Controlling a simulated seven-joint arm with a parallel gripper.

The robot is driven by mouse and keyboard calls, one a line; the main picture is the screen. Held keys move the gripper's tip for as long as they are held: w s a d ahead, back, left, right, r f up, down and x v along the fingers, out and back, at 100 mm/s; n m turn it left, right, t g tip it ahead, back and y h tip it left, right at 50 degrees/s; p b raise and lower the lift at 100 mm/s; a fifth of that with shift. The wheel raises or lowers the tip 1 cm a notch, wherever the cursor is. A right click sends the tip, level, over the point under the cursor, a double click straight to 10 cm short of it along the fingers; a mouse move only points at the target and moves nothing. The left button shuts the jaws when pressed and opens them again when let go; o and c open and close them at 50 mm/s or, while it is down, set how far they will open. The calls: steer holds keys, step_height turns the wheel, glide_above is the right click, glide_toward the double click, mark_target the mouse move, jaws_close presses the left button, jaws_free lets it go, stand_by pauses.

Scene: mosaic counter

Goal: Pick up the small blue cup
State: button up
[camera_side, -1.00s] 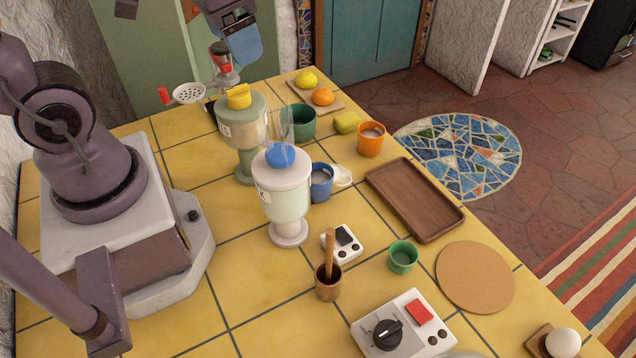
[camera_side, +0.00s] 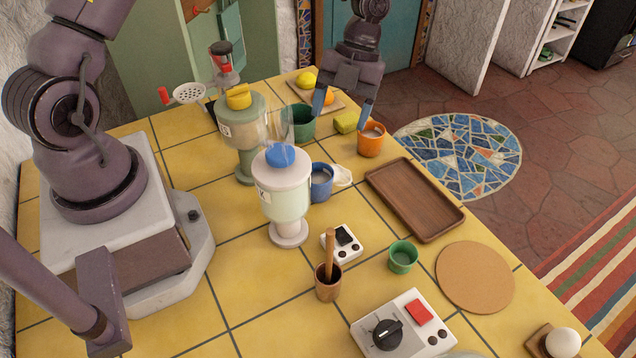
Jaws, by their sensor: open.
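The small blue cup (camera_side: 321,183) stands upright on the yellow tiled counter, just behind and right of a blender with a blue lid. Its left edge is partly hidden by that blender. A whitish cloth-like item touches or nearly touches its right side. My gripper (camera_side: 344,108) is open and empty, pointing down with two blue-tipped fingers. In the picture it hangs above and to the right of the cup, between a dark green cup (camera_side: 302,124) and an orange cup (camera_side: 371,141).
The blue-lidded blender (camera_side: 284,195) and a yellow-lidded one (camera_side: 240,130) stand tall on the left. A wooden tray (camera_side: 404,205) is to the right.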

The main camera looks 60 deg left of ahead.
mark_target(319, 173)
steer(key=s+f+m, duration=0.1)
steer(key=f, duration=0.3)
steer(key=s+f, duration=0.2)
steer(key=f, duration=0.2)
steer(key=s+d+f+m, duration=0.1)
steer(key=s+f, duration=0.1)
steer(key=f, duration=0.2)
steer(key=shift+d+m, duration=0.1)
steer(key=shift+m, duration=0.2)
steer(key=shift+r, duration=0.1)
steer(key=c, duration=0.8)
steer(key=shift+o, duration=0.2)
steer(key=shift+r, duration=0.1)
